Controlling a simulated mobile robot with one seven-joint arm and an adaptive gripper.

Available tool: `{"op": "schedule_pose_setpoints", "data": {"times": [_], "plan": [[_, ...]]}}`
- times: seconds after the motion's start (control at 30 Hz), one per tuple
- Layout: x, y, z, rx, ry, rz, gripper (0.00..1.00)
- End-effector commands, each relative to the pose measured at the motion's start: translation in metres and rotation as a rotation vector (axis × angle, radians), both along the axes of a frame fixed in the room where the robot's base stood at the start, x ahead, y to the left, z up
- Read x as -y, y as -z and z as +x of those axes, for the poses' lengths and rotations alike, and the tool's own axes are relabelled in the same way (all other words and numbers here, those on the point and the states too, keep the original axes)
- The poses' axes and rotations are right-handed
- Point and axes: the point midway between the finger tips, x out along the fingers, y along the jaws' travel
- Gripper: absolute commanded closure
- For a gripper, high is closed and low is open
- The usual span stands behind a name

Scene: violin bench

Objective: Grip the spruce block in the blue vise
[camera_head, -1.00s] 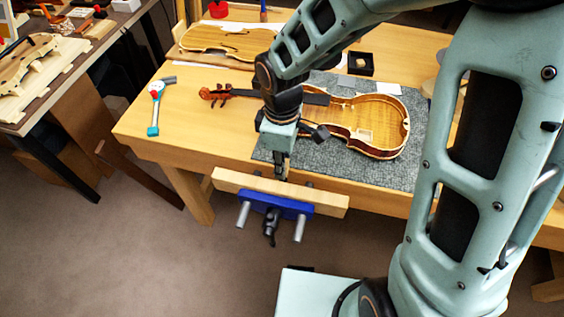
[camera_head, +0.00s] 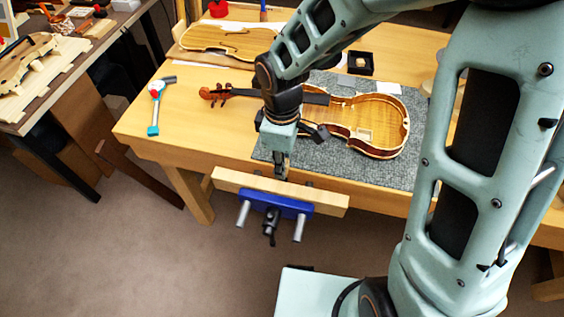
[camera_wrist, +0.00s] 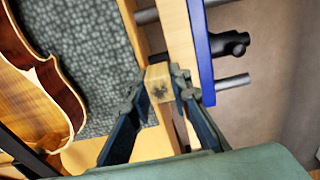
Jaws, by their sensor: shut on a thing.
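The blue vise (camera_head: 274,203) is on the front edge of the workbench, with a long wooden jaw face (camera_head: 305,196), two steel rods and a black screw handle. My gripper (camera_head: 281,176) points down just behind that jaw face. In the wrist view, my gripper (camera_wrist: 160,92) is shut on the spruce block (camera_wrist: 158,82), a small pale block with a dark mark on its top. The block is over the gap between the bench edge and the wooden jaw face. The blue plate also shows in the wrist view (camera_wrist: 201,55). How deep the block sits in the gap is hidden.
An opened violin (camera_head: 370,122) lies on a grey mat (camera_head: 400,178) close behind my gripper. A blue-and-white tool (camera_head: 155,105) lies on the bench at left. A small black box (camera_head: 361,64) and a violin plate (camera_head: 228,41) are farther back.

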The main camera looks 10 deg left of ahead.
Motion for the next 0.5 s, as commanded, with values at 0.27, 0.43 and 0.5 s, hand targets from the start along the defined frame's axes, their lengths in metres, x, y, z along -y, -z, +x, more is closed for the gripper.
{"op": "schedule_pose_setpoints", "data": {"times": [0.27, 0.43, 0.5], "plan": [[0.000, 0.008, 0.000, -0.001, 0.000, -0.001, 0.95], [0.000, 0.013, 0.000, -0.001, 0.000, -0.001, 0.95], [0.000, 0.014, 0.000, -0.001, -0.001, -0.001, 0.95]]}}
